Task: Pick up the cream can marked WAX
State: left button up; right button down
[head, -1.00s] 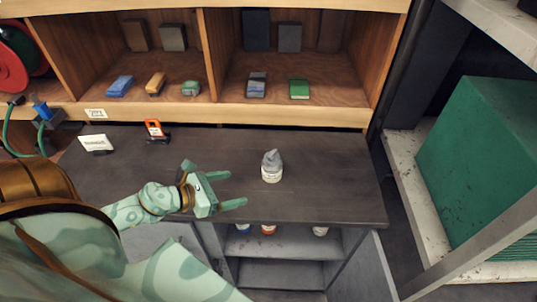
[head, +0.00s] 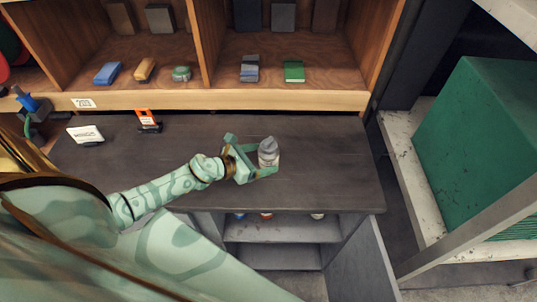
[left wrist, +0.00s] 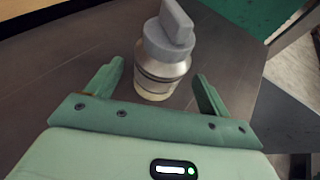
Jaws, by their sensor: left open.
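A small pale can with a grey, spouted top (head: 268,157) stands upright on the dark worktop. It also shows in the left wrist view (left wrist: 160,75), where its grey top and silvery shoulder face me; no WAX marking can be read. My left gripper (head: 253,154) is open beside the can, its fingers on either side of it. In the left wrist view the gripper (left wrist: 160,72) has the can between and slightly beyond its fingertips, with gaps at both sides. On the shelf below, a pale can (head: 317,216) shows only its top part. My right gripper is not in view.
The worktop (head: 330,175) is clear right of the can. A white sign (head: 86,134) and an orange-black item (head: 147,121) stand at its left. A wooden cubby shelf (head: 230,99) runs behind. Blue and red items (head: 266,216) are partly hidden below. A green box (head: 475,150) stands right.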

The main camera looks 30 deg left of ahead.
aim_at(270, 156)
pick_arm(q)
jog(key=x, duration=0.4)
jog(key=shift+a, duration=0.15)
jog(key=shift+s, duration=0.1)
jog(key=shift+c, duration=1)
jog(key=shift+r, duration=0.1)
jog(key=c, duration=0.7)
jog(key=shift+o, duration=0.2)
